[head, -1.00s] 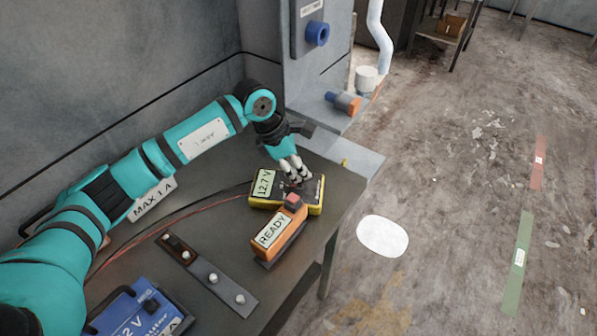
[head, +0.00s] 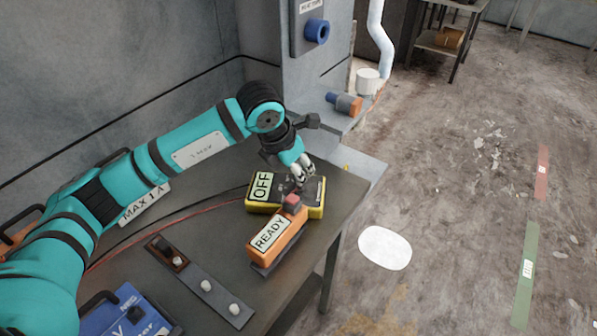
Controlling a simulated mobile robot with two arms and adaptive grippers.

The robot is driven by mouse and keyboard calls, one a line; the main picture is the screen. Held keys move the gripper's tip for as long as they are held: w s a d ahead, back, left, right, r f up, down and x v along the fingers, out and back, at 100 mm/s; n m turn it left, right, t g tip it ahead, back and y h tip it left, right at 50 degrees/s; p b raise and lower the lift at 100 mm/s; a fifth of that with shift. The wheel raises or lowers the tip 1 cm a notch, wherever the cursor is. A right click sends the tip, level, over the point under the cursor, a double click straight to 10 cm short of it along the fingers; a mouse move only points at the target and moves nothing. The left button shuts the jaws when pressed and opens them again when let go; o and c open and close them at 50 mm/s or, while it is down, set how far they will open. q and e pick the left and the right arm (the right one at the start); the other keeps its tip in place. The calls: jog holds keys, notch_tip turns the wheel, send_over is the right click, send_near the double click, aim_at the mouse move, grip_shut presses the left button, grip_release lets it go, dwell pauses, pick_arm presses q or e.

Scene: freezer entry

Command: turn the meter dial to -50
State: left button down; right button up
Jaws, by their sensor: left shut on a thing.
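The yellow meter (head: 314,209) lies on the dark table, and its display (head: 262,186) reads OFF. My left gripper (head: 300,180) reaches down onto the dark face of the meter, right of the display. Its fingers are shut on the meter's dial, which they mostly hide, so I cannot read where the dial points. My right gripper is not in view.
An orange box (head: 278,238) labelled READY, with a red button, stands right in front of the meter. A grey strip with studs (head: 206,286) and a blue box (head: 125,312) lie nearer. Red and black wires cross the table (head: 200,240). A grey ledge holds a blue-and-orange part (head: 345,103).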

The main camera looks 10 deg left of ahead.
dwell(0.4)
pick_arm(q)
jog(key=c, duration=1.3)
grip_release()
jog(key=shift+c, duration=0.2)
jog(key=v, duration=1.2)
